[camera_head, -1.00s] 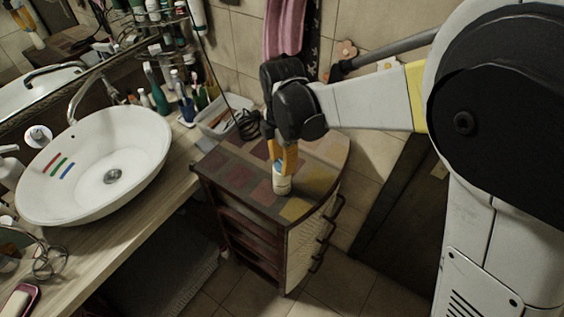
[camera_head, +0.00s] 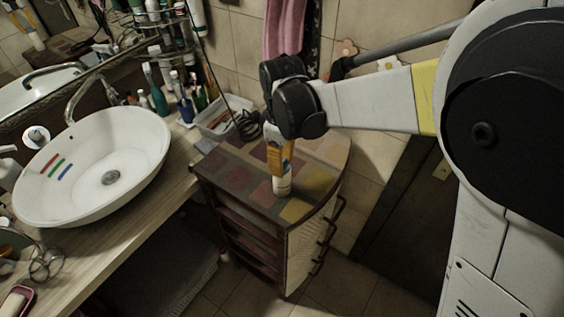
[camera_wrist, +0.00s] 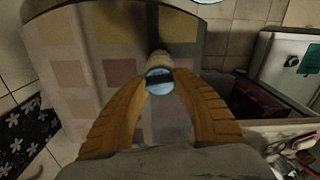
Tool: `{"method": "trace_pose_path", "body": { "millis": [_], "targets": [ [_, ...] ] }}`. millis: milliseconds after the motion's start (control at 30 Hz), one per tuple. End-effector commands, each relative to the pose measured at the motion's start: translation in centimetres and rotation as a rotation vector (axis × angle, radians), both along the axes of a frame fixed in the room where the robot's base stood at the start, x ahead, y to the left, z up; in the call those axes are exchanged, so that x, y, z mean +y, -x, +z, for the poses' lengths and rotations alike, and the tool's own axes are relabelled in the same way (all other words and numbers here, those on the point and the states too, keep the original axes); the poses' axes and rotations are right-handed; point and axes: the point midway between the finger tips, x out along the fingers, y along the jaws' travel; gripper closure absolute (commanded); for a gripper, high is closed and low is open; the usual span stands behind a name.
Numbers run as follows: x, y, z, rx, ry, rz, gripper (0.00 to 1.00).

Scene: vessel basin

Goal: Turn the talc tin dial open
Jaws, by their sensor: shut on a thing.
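The talc tin (camera_head: 281,186) is a small pale cylinder standing upright on top of the small cabinet (camera_head: 318,181). In the wrist view its round light-blue top dial (camera_wrist: 160,74) with a dark bar across it faces the camera, and the tin (camera_wrist: 160,58) extends beyond it. My gripper (camera_head: 280,168) points down over the tin from above. In the wrist view its orange fingers (camera_wrist: 160,82) come in on both sides of the dial and are shut on it. In the head view the fingers hide the dial.
A white basin (camera_head: 97,165) stands on the wooden counter (camera_head: 140,222) to the left. The cabinet top around the tin is clear.

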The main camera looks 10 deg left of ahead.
Motion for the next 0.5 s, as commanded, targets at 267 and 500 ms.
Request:
{"method": "trace_pose_path", "body": {
  "millis": [267,500],
  "targets": [
    [-0.02,0.01,-0.03,0.000,0.001,-0.142,0.97],
    [-0.02,0.01,-0.02,0.000,0.001,-0.195,0.97]
  ]
}}
